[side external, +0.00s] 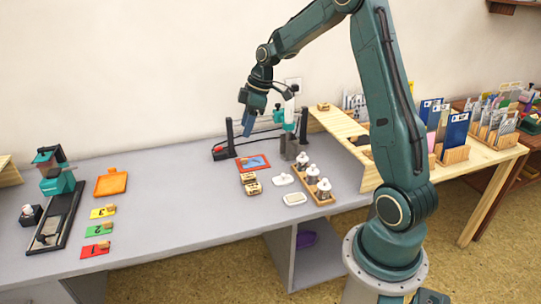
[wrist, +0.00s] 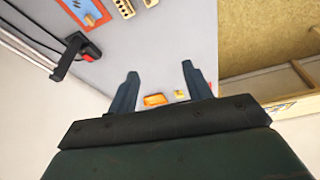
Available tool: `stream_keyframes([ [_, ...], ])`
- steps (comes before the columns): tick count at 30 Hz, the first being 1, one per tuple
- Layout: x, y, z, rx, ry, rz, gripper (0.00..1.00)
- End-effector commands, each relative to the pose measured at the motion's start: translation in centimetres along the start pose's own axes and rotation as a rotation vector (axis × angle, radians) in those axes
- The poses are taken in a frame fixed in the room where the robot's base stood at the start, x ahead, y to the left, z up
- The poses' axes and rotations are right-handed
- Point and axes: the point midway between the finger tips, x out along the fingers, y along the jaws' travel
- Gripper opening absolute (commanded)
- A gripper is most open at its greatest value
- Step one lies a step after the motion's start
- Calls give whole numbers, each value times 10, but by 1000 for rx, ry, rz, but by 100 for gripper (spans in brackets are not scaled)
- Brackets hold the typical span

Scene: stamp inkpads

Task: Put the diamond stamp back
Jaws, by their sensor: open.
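My gripper (side external: 246,126) hangs high over the back of the grey table, well above the surface, with its fingers pointing down. In the wrist view its two fingers (wrist: 158,70) are spread apart with nothing between them. Several stamps with white knobs (side external: 312,176) stand upright in a wooden rack (side external: 327,199) to the right of my gripper. I cannot tell which stamp is the diamond one, as their faces are hidden.
A red-edged blue picture (side external: 253,162) and wooden blocks (side external: 250,183) lie below my gripper. A black post frame (side external: 230,137) and a teal-grey device (side external: 290,130) stand close by. Numbered colored cards (side external: 98,230) and an orange tray (side external: 111,182) lie left. The table's middle is clear.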

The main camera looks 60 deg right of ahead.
Motion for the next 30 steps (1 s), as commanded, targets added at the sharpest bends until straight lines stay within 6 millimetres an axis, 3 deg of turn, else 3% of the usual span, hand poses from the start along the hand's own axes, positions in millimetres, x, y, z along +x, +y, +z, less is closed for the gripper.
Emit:
stream_keyframes([
  [6,-43,-52,-24,70,-12,48,50],
  [15,-90,-126,-35,182,-5,111,50],
  [23,-120,-188,-26,285,22,159,50],
  [30,-139,-240,-4,384,65,194,50],
])
